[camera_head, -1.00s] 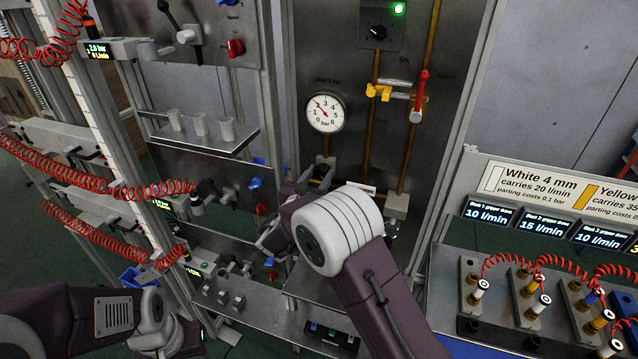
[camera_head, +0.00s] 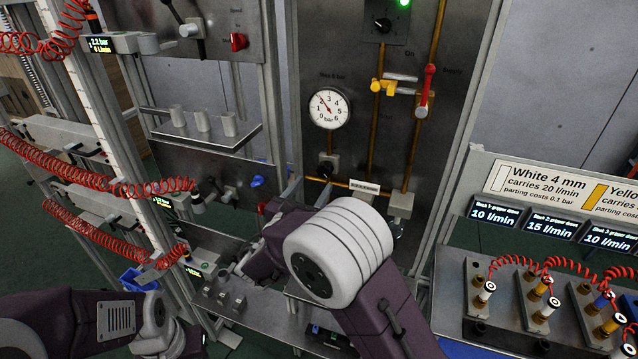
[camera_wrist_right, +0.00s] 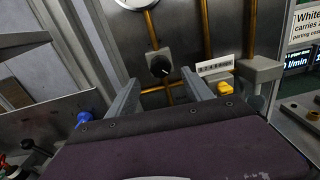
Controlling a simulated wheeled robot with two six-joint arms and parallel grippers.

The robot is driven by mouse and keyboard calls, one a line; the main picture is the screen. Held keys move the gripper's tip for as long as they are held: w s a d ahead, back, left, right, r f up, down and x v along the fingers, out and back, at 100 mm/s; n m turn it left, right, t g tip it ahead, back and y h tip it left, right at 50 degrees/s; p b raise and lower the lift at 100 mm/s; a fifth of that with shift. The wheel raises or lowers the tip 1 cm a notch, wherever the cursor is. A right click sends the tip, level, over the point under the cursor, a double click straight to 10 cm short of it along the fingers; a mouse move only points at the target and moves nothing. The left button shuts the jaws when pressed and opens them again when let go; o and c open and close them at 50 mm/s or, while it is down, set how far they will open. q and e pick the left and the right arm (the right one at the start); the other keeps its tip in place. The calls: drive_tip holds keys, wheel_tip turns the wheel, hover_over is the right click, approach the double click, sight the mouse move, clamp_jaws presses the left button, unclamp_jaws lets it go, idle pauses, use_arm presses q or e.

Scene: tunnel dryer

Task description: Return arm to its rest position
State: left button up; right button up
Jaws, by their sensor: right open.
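My right arm, dark purple with a white joint, reaches in from the bottom of the head view. Its gripper (camera_head: 308,192) shows as two grey fingers, open and empty, just below a black knob (camera_head: 327,167) on the pipe panel. In the right wrist view the open gripper (camera_wrist_right: 163,92) has its fingers apart, with the black knob (camera_wrist_right: 159,66) beyond and between them, not gripped. My left arm lies folded at the lower left of the head view; its gripper is not in view.
A pressure gauge (camera_head: 327,108), a yellow valve (camera_head: 385,87) and a red handle (camera_head: 427,85) are on the panel. A shelf with grey cups (camera_head: 202,122) stands left, beside red coiled hoses (camera_head: 75,180). A hose bench (camera_head: 480,333) is at right.

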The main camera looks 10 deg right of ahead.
drive_tip(key=shift+s+a, duration=0.4)
drive_tip(key=shift+s, duration=0.2)
